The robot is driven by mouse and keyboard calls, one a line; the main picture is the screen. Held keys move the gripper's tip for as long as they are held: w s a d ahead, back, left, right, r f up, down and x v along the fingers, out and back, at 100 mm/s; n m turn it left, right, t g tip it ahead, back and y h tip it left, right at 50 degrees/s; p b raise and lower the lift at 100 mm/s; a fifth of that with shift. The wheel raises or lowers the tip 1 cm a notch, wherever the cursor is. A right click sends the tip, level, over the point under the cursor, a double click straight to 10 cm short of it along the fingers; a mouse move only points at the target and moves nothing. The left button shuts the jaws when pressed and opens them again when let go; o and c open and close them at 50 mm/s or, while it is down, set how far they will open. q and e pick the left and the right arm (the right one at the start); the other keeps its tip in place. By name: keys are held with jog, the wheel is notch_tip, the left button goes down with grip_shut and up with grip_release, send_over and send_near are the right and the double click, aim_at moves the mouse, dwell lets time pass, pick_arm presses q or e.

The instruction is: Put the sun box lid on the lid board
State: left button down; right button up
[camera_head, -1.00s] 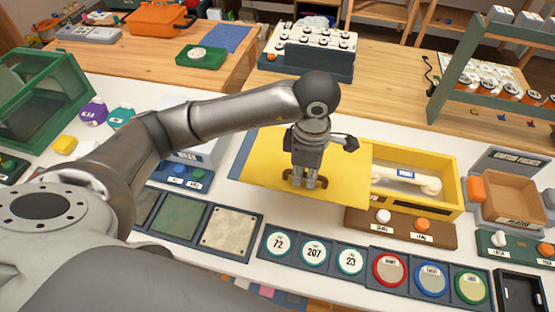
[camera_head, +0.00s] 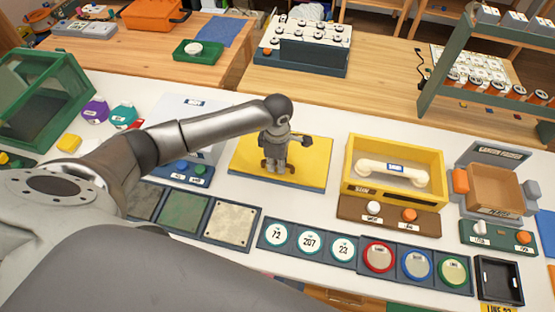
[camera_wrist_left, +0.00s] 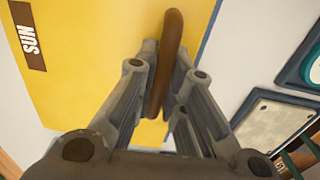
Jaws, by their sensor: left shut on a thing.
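The sun box lid (camera_head: 311,167) is a flat yellow panel with a brown handle. In the left wrist view its SUN label (camera_wrist_left: 29,38) shows at the upper left. My left gripper (camera_head: 277,167) is shut on the brown handle (camera_wrist_left: 166,70), from above. The lid is over the blue lid board (camera_head: 288,186), whose edge shows as a thin blue border. I cannot tell whether lid and board touch. The yellow box (camera_head: 437,196), right of the board, is open with a white phone handset (camera_head: 392,174) inside. My right gripper is out of view.
A brown button panel (camera_head: 388,217) stands before the box. Stone tiles (camera_head: 231,224), number dials (camera_head: 310,243) and coloured round buttons (camera_head: 417,264) line the front. A brown tray (camera_head: 494,188) is at the right. White counter separates board and box.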

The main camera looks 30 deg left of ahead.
pick_arm(q)
jog(key=shift+d, duration=0.1)
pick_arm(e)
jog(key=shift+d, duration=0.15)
pick_arm(q)
jog(key=c, duration=1.5)
grip_release()
jog(key=shift+f, duration=0.1)
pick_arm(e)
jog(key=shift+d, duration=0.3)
pick_arm(q)
notch_tip(320, 180, up, 12)
jog(key=b, duration=0.3)
jog(key=shift+b, duration=0.4)
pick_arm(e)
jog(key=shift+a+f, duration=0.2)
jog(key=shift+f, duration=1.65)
pick_arm(q)
jog(key=shift+s, duration=0.1)
